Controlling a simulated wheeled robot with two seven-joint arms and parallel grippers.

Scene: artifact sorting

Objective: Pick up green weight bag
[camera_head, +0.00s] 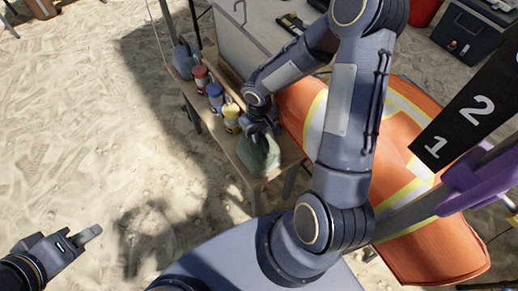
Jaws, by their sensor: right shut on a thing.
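The green weight bag (258,155) sits at the near end of a narrow wooden table (229,144). My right gripper (262,131) is at the top of the bag and shut on it. The fingers are partly hidden by the wrist, and the bag appears to rest on or just over the table top; I cannot tell which. My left gripper (92,234) is at the lower left, over sand, far from the bag. Its fingers are seen from the side, so its opening is unclear.
Red (200,78), blue (215,97) and yellow (231,117) containers stand along the table's left side. A grey board (236,37) stands behind. A dark cooler (470,32) is at upper right. Sand is open at left.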

